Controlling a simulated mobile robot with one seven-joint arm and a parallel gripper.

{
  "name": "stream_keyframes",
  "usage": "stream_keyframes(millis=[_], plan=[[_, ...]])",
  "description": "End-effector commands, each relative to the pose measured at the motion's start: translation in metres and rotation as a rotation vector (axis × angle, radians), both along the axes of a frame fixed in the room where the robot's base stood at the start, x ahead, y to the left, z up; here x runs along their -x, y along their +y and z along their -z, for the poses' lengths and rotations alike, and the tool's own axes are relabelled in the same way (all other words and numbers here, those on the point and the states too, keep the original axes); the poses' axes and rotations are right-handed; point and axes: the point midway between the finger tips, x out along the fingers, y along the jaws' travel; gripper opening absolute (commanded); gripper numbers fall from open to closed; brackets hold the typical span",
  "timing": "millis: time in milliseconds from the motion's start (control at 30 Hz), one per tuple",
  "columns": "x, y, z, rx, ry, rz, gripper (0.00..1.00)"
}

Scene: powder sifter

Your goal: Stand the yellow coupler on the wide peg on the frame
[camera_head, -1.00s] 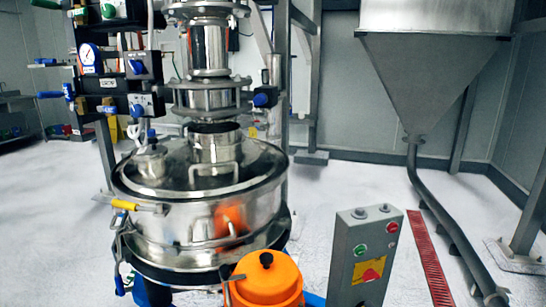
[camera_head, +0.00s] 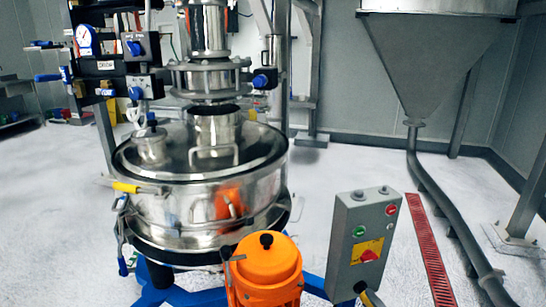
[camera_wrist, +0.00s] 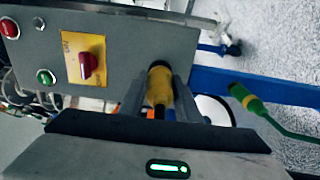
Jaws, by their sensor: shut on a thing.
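The yellow coupler (camera_wrist: 160,88) has a dark tip and is clasped between the two fingers of my gripper (camera_wrist: 158,96) in the wrist view. It points away from the wrist, in front of the grey control box's lower edge. Its yellow body and black tip also show at the bottom edge of the head view (camera_head: 372,299). The blue frame (camera_head: 175,296) spreads under the sifter; a beam of it shows in the wrist view (camera_wrist: 275,88). A small dark and blue fitting (camera_wrist: 218,48) sits beyond the beam. I cannot tell which part is the wide peg.
The grey control box (camera_head: 343,245) stands close to the coupler. The orange motor (camera_head: 266,268) is left of it. A green and yellow connector with a green cable (camera_wrist: 252,103) lies right of my gripper. A red floor grate (camera_head: 430,250) is farther right.

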Motion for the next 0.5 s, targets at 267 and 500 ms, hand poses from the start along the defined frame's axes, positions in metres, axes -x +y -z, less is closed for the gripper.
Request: stream_keyframes(millis=[267,500], plan=[[0.011,-0.003,-0.001,-0.002,0.000,0.001,0.00],[0.020,-0.006,0.000,-0.001,0.000,0.001,0.00]])
